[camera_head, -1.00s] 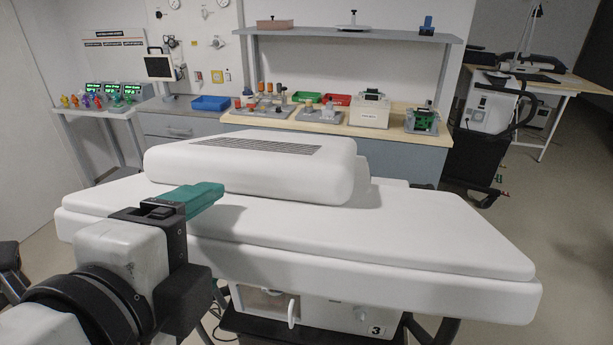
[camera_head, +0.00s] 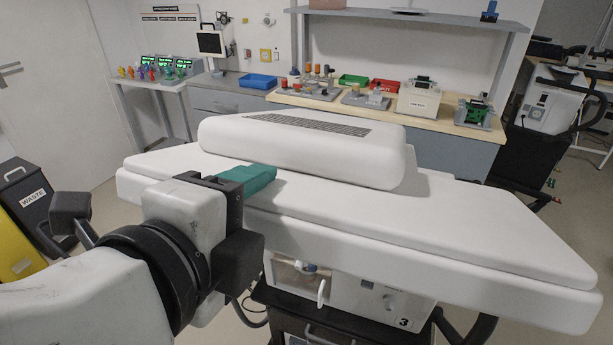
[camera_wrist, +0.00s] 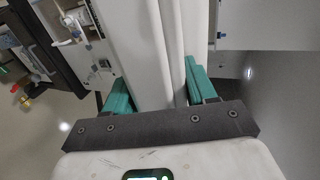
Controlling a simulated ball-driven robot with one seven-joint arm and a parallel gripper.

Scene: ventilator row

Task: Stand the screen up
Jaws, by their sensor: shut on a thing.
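The screen (camera_head: 450,205) is a large white slab. It lies nearly flat, with a raised, vented housing (camera_head: 300,140) on its upper side. It rests above a white ventilator unit (camera_head: 350,300) marked 3; how it is joined there is hidden. My gripper (camera_head: 250,178) is at the near left edge of the screen, with one teal finger on top; the other finger is hidden in the head view. In the wrist view both teal fingers of my gripper (camera_wrist: 160,90) flank the screen's white edge (camera_wrist: 150,60), shut on it.
A workbench with a blue tray (camera_head: 258,81), a green tray (camera_head: 353,80) and a red tray (camera_head: 386,86) stands behind. A black waste bin (camera_head: 30,203) is at the left. Another cart with a white unit (camera_head: 548,105) stands at the right. Some floor is free at left.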

